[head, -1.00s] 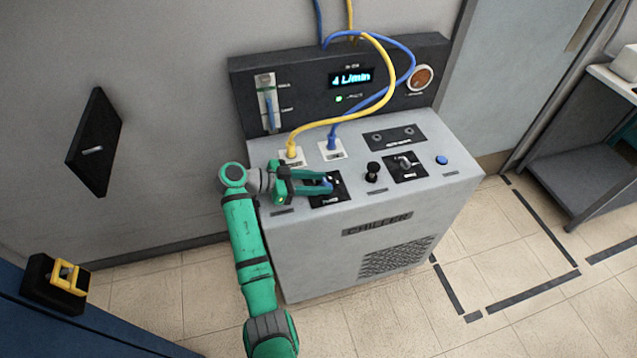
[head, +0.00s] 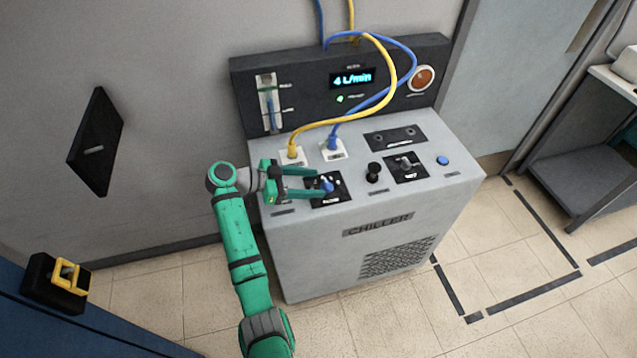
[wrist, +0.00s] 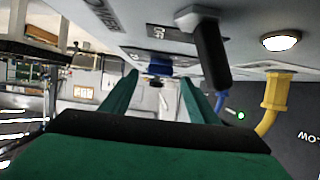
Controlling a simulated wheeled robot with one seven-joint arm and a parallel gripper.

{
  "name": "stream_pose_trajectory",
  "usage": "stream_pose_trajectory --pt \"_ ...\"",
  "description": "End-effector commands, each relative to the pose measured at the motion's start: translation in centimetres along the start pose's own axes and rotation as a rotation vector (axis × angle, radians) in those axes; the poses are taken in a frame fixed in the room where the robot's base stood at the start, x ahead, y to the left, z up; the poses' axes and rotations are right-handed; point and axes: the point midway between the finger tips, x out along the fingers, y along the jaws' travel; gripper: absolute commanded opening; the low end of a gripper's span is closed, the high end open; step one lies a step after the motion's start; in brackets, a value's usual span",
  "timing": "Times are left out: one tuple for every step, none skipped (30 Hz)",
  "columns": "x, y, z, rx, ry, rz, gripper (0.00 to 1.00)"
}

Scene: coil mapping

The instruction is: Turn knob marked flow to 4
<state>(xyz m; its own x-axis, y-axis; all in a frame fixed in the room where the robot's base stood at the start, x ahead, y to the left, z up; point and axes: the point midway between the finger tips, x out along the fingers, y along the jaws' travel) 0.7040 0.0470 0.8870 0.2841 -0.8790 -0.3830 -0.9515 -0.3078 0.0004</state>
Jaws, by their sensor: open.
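The flow knob (head: 327,184) is a small blue knob on a black plate with white marks, on the chiller's sloping top panel. Its label is too small to read. My gripper (head: 318,183) is open at the knob's left, its two green fingers apart and pointing right at it. In the wrist view the open fingers (wrist: 157,82) show a blue part (wrist: 160,61), seemingly the knob, ahead between the tips. I cannot tell whether either finger touches it. The display (head: 352,78) reads 4 L/min.
Yellow (head: 292,152) and blue (head: 333,145) hose fittings stand just behind my gripper, with hoses looping above. A black knob (head: 373,172) and another control plate (head: 406,167) lie to the right, then a blue button (head: 442,160). Floor in front is clear.

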Motion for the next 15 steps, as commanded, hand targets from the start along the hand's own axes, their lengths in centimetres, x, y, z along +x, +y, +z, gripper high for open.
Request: stream_pose_trajectory --pt "-1.1 -0.1 0.0 0.0 0.0 -0.004 0.55" --pt "-1.8 -0.1 0.0 -0.001 0.001 -0.005 0.55" --pt "-2.5 -0.1 0.0 -0.001 0.0 -0.004 0.55" --pt "-3.0 -0.1 0.0 0.0 0.0 -0.004 0.55" --pt "-3.6 -0.1 0.0 0.0 0.0 -0.004 0.55" --pt "-4.3 -0.1 0.0 0.0 -0.001 -0.003 0.55" --pt "-4.8 -0.1 0.0 0.0 -0.001 -0.003 0.55" --pt "-5.3 -0.1 0.0 0.0 -0.001 -0.003 0.55" --pt "-5.8 -0.1 0.0 0.0 -0.001 -0.002 0.55" --pt "-6.2 -0.1 0.0 0.0 -0.001 -0.002 0.55" --pt "-6.5 -0.1 0.0 -0.001 0.0 -0.002 0.55" --pt "-6.9 -0.1 0.1 -0.001 0.0 -0.002 0.55" --pt "-7.2 -0.1 0.1 -0.001 0.0 -0.002 0.55" --pt "-7.4 0.0 0.1 -0.001 0.0 -0.001 0.55" --pt "-7.6 0.0 0.1 -0.001 0.0 -0.001 0.55"
